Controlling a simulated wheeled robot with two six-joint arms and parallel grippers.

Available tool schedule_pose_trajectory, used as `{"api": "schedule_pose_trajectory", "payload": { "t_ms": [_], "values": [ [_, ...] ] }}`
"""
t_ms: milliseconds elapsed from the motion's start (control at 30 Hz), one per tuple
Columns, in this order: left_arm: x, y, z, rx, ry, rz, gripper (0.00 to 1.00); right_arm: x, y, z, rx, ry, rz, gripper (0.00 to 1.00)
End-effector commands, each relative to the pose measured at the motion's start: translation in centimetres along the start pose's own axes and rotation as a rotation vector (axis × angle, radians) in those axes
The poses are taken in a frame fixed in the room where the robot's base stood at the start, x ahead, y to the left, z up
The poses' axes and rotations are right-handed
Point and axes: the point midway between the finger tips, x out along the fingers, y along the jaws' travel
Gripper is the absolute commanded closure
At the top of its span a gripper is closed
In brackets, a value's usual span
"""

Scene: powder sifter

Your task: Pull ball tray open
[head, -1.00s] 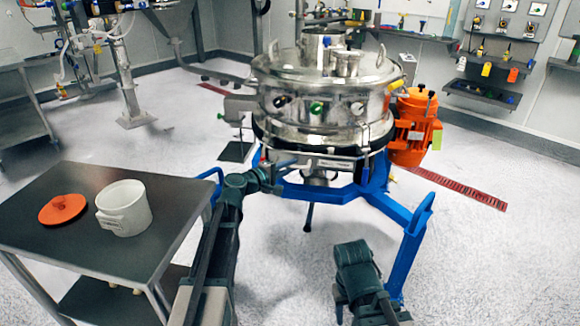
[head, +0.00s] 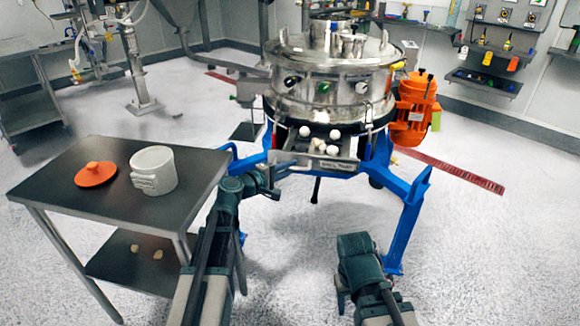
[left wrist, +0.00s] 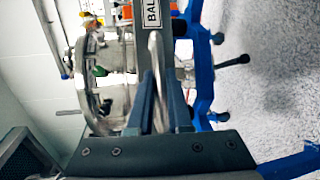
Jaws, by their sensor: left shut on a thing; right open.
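The ball tray (head: 336,165) sticks out of the front of the steel sifter (head: 328,98), open towards me. Several white balls (head: 333,150) and some smaller tan pieces lie in it. My left gripper (head: 284,170) is shut on the tray's handle at the left part of its front. In the left wrist view the two fingers (left wrist: 158,95) are close around the curved metal handle (left wrist: 156,50), below the partly visible tray label (left wrist: 152,14). My right gripper (head: 343,292) is low in front of the sifter, away from the tray, open and mostly hidden by its wrist.
A dark side table (head: 110,195) stands at left with a white pot (head: 154,168) and an orange lid (head: 95,174). The sifter's blue frame (head: 408,205) and orange motor (head: 413,110) are at right. The floor in front is clear.

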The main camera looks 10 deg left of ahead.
Motion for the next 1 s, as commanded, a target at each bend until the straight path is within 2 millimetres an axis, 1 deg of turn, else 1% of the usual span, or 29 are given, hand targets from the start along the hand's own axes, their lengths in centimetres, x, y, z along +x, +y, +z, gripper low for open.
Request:
{"api": "schedule_pose_trajectory", "payload": {
  "t_ms": [133, 167, 300, 333, 567, 667, 767, 867, 1000],
  "values": [
    [0.0, 0.0, 0.0, 0.000, 0.000, 0.000, 1.00, 0.0, 0.0, 0.0, 0.000, 0.000, 0.000, 0.50],
    [0.0, 0.0, 0.0, 0.000, 0.000, 0.000, 0.81, 0.0, 0.0, 0.0, 0.000, 0.000, 0.000, 0.50],
    [0.0, 0.0, 0.0, 0.000, 0.000, 0.000, 0.56, 0.0, 0.0, 0.0, 0.000, 0.000, 0.000, 0.50],
    [0.0, 0.0, -0.1, 0.000, 0.000, 0.000, 0.53, 0.0, 0.0, 0.0, 0.000, 0.000, 0.000, 0.50],
    [0.0, 0.0, 0.0, 0.000, 0.000, 0.000, 0.53, 0.0, 0.0, 0.0, 0.000, 0.000, 0.000, 0.50],
    [-0.3, 0.0, 0.0, 0.000, 0.001, 0.000, 0.53, -0.1, 0.0, 0.0, 0.000, 0.000, 0.000, 0.50],
    [-1.5, 0.1, 0.0, -0.001, 0.003, 0.000, 0.53, -0.3, 0.0, 0.0, 0.000, 0.000, 0.000, 0.50],
    [-3.5, 0.1, 0.1, -0.002, 0.004, 0.000, 0.53, -0.7, 0.1, 0.0, 0.000, 0.000, 0.000, 0.50],
    [-6.7, 0.1, 0.1, 0.000, 0.005, 0.000, 0.53, -1.2, 0.1, 0.1, 0.000, 0.000, 0.000, 0.50]
  ]
}}
